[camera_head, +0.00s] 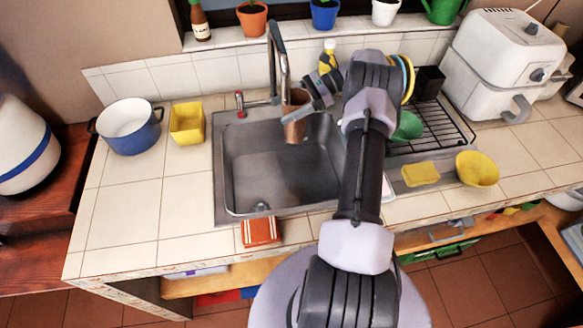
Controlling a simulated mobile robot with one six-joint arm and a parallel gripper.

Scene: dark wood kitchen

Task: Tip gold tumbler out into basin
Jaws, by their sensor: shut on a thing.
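The gold tumbler (295,130) is a brownish, coppery cup above the back part of the basin. It looks roughly upright, with its lower end over the steel. My gripper (300,105) reaches in from the right and is shut on the tumbler, covering part of its side. What is inside the tumbler cannot be seen. My arm hides the basin's right edge.
The tall faucet (273,60) stands just behind the tumbler. A blue pot (130,138) and a yellow container (187,130) are left of the sink. A dish rack (440,125), a yellow bowl (478,170) and a white air fryer (500,60) are on the right. A red-brown box (261,232) lies at the front.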

